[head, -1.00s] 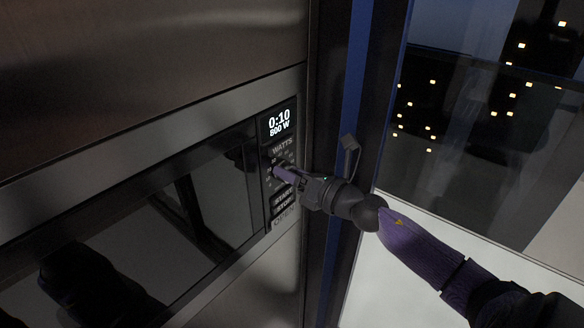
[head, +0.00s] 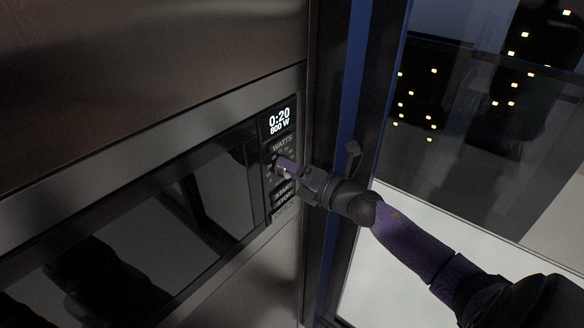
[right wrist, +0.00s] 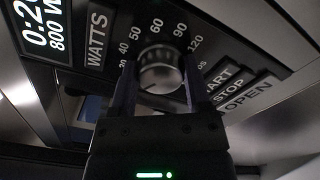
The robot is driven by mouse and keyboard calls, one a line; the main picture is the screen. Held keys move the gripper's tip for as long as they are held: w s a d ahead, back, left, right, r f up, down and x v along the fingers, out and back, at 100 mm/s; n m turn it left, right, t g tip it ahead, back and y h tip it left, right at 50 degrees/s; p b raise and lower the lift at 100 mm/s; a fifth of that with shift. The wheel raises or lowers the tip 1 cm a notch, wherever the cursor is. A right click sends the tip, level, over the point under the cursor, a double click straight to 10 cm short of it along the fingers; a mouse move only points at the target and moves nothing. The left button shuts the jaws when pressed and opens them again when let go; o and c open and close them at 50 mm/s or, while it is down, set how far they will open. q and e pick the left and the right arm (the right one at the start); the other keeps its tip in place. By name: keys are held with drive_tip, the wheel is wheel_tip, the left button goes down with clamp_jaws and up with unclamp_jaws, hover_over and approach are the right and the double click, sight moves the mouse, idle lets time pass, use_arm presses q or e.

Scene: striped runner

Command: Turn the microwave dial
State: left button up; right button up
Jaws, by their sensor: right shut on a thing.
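The microwave (head: 165,190) is built into a steel front, with a dark glass door and a control panel at its right end. Its display (head: 280,120) reads 0:20 and 800 W. The round dial (right wrist: 161,68) sits below the WATTS button, ringed by numbers, and shows between my right fingers in the right wrist view. My right gripper (head: 284,167) reaches in from the right and is shut on the dial, one finger on each side. In the head view the fingers mostly hide the dial. My left gripper is not in view.
START, STOP and OPEN buttons (right wrist: 245,94) lie right beside the right finger in the right wrist view. A dark upright frame with a blue strip (head: 352,90) and a window (head: 470,130) stand right of the microwave.

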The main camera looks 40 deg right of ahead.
drive_tip(key=o, duration=1.3)
drive_tip(key=v, duration=1)
